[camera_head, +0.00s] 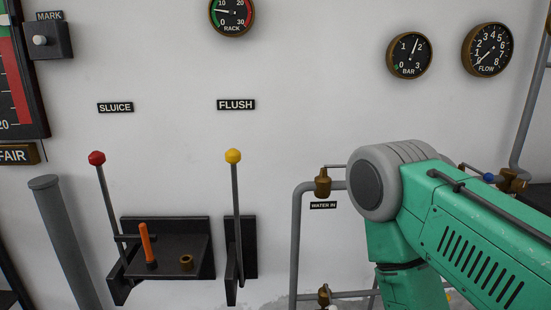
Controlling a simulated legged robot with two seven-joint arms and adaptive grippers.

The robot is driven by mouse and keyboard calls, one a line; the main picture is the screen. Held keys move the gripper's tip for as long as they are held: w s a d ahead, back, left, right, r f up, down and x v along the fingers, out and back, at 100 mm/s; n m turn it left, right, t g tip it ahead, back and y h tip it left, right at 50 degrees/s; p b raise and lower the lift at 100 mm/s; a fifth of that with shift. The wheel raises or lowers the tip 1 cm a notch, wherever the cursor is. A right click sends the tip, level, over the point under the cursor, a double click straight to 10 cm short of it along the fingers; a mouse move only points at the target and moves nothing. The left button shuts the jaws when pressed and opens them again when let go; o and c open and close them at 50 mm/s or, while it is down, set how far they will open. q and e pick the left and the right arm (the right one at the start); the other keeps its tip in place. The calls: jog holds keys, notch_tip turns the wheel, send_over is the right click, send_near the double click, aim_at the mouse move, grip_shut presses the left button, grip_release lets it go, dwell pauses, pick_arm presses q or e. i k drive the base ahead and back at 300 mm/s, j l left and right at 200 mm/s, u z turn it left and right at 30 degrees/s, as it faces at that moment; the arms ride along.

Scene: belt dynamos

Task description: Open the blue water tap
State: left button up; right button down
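The blue knob (488,177) of the water tap shows at the right, just above my green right arm. It sits beside a brass valve body (514,181) on the grey pipework. My arm hides part of the area around the tap, and I cannot tell how its lever is turned. My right arm comes in from the right and bends downward in front of the pipes; its gripper is out of view below the frame. My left arm and gripper do not show.
A brass valve (322,183) sits on the pipe above the WATER IN label (323,205). The red-topped SLUICE lever (97,158) and yellow-topped FLUSH lever (233,156) stand left. The BAR gauge (410,55) and FLOW gauge (487,49) hang above.

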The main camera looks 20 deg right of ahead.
aim_at(488, 177)
jog(key=z, duration=1.8)
